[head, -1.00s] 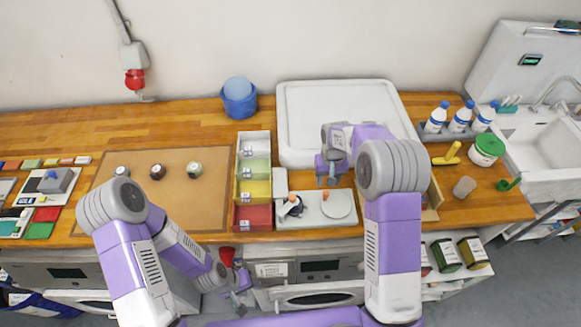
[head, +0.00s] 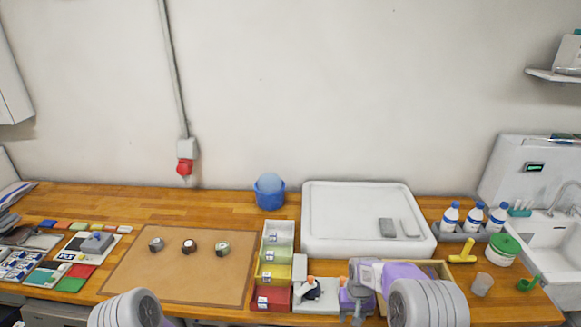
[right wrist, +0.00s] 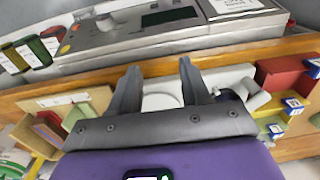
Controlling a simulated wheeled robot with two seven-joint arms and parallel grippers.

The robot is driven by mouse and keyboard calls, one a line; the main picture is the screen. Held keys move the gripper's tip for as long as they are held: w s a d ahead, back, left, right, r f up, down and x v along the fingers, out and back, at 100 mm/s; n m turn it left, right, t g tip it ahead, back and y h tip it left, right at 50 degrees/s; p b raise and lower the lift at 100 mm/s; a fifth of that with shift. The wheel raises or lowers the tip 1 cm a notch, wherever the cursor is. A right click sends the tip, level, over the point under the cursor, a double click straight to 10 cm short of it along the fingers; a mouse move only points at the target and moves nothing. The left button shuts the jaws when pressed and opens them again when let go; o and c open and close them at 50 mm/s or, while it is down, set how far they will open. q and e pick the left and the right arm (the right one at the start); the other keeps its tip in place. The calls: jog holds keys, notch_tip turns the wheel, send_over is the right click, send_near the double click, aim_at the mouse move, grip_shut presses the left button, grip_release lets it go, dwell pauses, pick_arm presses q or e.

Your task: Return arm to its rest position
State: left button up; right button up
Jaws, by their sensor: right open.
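My right arm, purple with grey joints, comes up from the bottom right of the head view. Its gripper (head: 356,306) is low in the picture, over the counter's front part beside the small white device (head: 313,294). In the right wrist view the two dark fingers of this gripper (right wrist: 158,88) stand apart with nothing held between them. A white plate with a round disc shows beyond and between the fingers. Of my left arm only a grey joint shows at the bottom left of the head view; its gripper is out of the picture.
Stacked coloured bins (head: 277,257) stand left of the right gripper. A large white tray (head: 330,245) lies behind it. A brown mat (head: 170,275) with three small round items lies at left.

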notch_tip(320, 180, down, 10)
jog(key=s+a+y+b, duration=0.1)
jog(key=s+b, duration=0.1)
pick_arm(q)
notch_tip(320, 180, down, 13)
jog(key=w+b, duration=0.1)
jog(key=b, duration=0.8)
jog(key=shift+w+r+b, duration=0.15)
jog(key=shift+b, duration=0.25)
pick_arm(e)
jog(key=s+a+f+m+y, duration=0.1)
jog(key=s+a+f, duration=0.2)
jog(key=s+f, duration=0.5)
jog(key=s+a+f+m+y, duration=0.1)
jog(key=s+a+f, duration=0.3)
jog(key=s+f, duration=0.5)
jog(key=s+y, duration=0.1)
jog(key=s, duration=0.3)
jog(key=shift+s+a+t, duration=0.25)
jog(key=shift+s+t, duration=0.05)
jog(key=shift+s, duration=0.1)
